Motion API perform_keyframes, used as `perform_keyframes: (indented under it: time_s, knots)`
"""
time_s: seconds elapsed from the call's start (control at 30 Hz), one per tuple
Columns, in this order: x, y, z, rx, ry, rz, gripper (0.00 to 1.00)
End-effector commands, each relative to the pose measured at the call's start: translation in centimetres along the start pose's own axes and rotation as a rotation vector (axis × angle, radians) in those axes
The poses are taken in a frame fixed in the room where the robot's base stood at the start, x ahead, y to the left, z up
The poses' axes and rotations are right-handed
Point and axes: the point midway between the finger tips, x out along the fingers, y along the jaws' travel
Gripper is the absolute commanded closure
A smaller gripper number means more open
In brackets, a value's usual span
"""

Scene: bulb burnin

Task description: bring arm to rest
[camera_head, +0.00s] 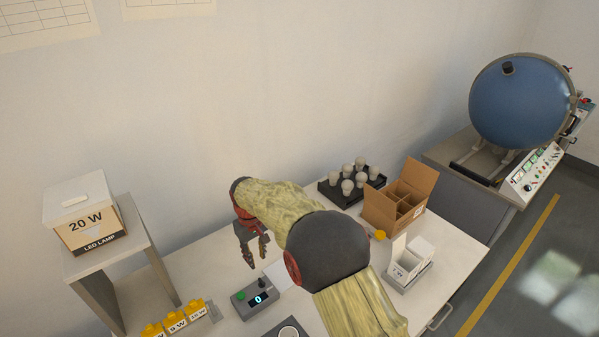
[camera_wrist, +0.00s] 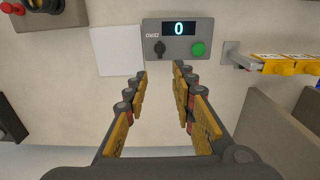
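My gripper (camera_head: 254,249) hangs above the bench, fingers pointing down, at the end of my yellow-green sleeved arm. In the wrist view my gripper (camera_wrist: 158,90) has its two fingers apart with nothing between them. A grey meter box (camera_head: 256,297) with a green button and a display reading 0 stands on the bench below and in front of the gripper. The meter box also shows in the wrist view (camera_wrist: 178,42), past the fingertips, beside a white square plate (camera_wrist: 118,51). My arm hides part of the bench middle.
A black tray (camera_head: 327,190) of several bulbs, an open divided carton (camera_head: 385,212) and a small white box in a grey holder (camera_head: 408,283) stand to the right. A 20 W lamp box (camera_head: 84,220) sits on a grey shelf (camera_head: 140,238) at left, near yellow labelled blocks (camera_head: 176,322). A blue sphere (camera_head: 520,102) stands far right.

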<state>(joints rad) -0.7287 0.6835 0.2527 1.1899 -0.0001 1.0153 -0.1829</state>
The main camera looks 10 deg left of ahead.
Motion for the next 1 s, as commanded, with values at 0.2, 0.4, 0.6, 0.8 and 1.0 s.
perform_keyframes:
  time_s: [0.2, 0.4, 0.6, 0.8, 1.0]
  knots:
    - [1.5, -0.3, 1.4, 0.040, -0.024, -0.004, 0.74]
    - [2.1, -0.9, 6.8, 0.082, -0.088, -0.013, 0.74]
    - [-1.6, 0.9, 12.4, 0.159, -0.087, -0.014, 0.74]
    - [-5.9, 3.2, 18.3, 0.250, -0.057, -0.010, 0.74]
    - [-9.6, 5.0, 24.4, 0.340, -0.014, -0.003, 0.74]
